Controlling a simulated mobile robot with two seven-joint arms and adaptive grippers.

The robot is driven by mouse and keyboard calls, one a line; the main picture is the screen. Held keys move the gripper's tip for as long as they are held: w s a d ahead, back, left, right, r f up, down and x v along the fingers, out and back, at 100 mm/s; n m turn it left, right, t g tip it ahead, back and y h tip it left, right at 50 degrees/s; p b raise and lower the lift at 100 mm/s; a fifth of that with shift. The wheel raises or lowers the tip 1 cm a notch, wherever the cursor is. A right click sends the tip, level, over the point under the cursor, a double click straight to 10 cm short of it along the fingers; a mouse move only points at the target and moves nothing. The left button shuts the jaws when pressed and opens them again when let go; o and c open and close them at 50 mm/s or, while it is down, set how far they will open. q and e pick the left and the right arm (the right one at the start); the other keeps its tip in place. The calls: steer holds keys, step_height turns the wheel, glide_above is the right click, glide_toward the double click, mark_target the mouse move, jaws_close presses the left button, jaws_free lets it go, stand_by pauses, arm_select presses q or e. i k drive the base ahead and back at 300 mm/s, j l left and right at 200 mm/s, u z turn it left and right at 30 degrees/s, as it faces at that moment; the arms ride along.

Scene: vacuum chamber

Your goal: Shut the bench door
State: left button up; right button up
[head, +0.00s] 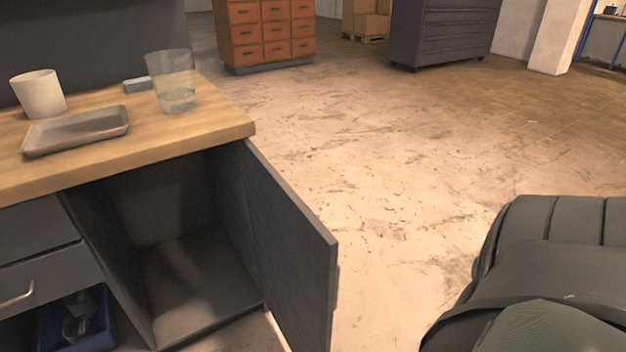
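The bench door (286,248) is a dark grey panel hinged at the right front corner of the bench. It stands wide open, swung out toward the lower middle of the picture. Behind it the dark cabinet compartment (195,283) is open, and it looks empty. The bench (200,136) has a wooden top over grey drawers. Neither gripper shows in the head view. A dark, rounded part fills the lower right corner, and I cannot tell whether it is part of my arm.
A white cup (38,94), a grey tray (76,131), a clear glass (172,82) and a small grey block (137,85) sit on the bench top. A blue bin (104,322) is below the drawers.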

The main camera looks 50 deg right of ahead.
mark_target(299, 256)
steer(key=k+l, duration=0.1)
steer(key=l, duration=0.9)
steer(key=k+l, duration=0.15)
steer(key=l, duration=0.35)
steer(key=k+l, duration=0.1)
steer(key=l, duration=0.4)
steer(key=u, duration=0.1)
steer(key=k, duration=0.05)
